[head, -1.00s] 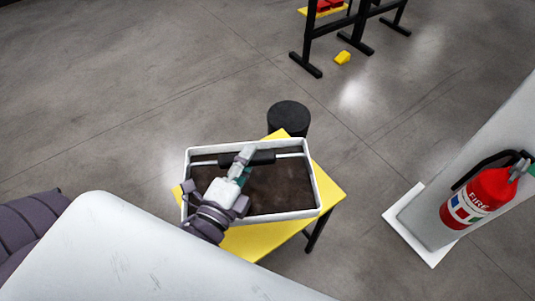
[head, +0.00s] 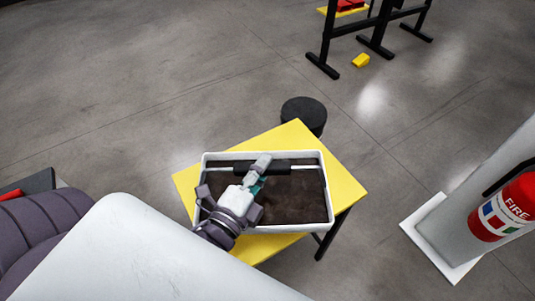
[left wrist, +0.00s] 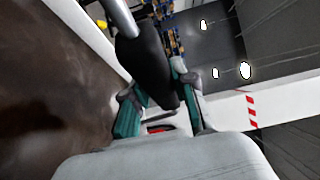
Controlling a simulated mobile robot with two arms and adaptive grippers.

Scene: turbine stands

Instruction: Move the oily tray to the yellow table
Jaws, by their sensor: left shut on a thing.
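The oily tray (head: 290,228) is a white box with a dark brown, stained inside and a bar with a black grip across its far side. My left gripper (head: 260,170) is shut on the black grip, which also shows between its fingers in the left wrist view (left wrist: 155,65). The tray is over the yellow table (head: 346,186) and looks level. I cannot tell whether it touches the tabletop. The table's far corner and right side are bare; its near left part is hidden by my arm. My right gripper is not in view.
A black round drum (head: 304,113) stands just beyond the table. A fire extinguisher (head: 503,210) is on a pale pillar with a white base at right. A black-legged stand (head: 378,25) and a small yellow object (head: 361,60) are at the back. Open floor lies left.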

